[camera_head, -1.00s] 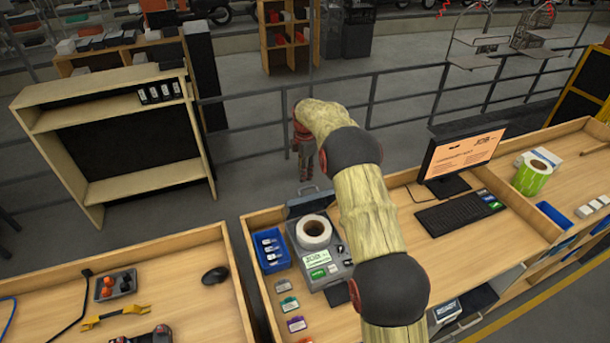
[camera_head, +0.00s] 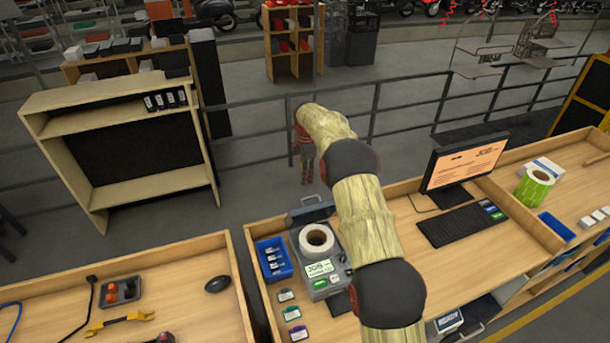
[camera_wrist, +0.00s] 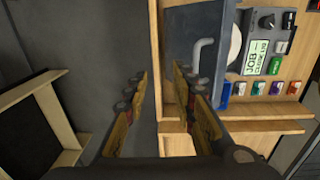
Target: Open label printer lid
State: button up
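The label printer (camera_head: 325,282) is a grey box on the wooden bench, with a white label roll (camera_head: 317,239) exposed in its top. Its dark lid (camera_head: 310,214) stands raised behind the roll. In the wrist view the lid is a blue-grey panel (camera_wrist: 181,28) with a light bent handle (camera_wrist: 201,53). The printer's green-lit screen (camera_wrist: 255,58) is to the right. My gripper (camera_wrist: 160,82) is open with nothing between its fingertips. The handle lies just right of the right finger, outside the gap.
A blue bin (camera_head: 273,259) stands close left of the printer, with several small coloured items in front. A monitor (camera_head: 463,164) and keyboard (camera_head: 463,224) are to the right.

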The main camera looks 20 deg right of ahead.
notch_tip(320, 180, up, 12)
jog(key=shift+s, duration=0.35)
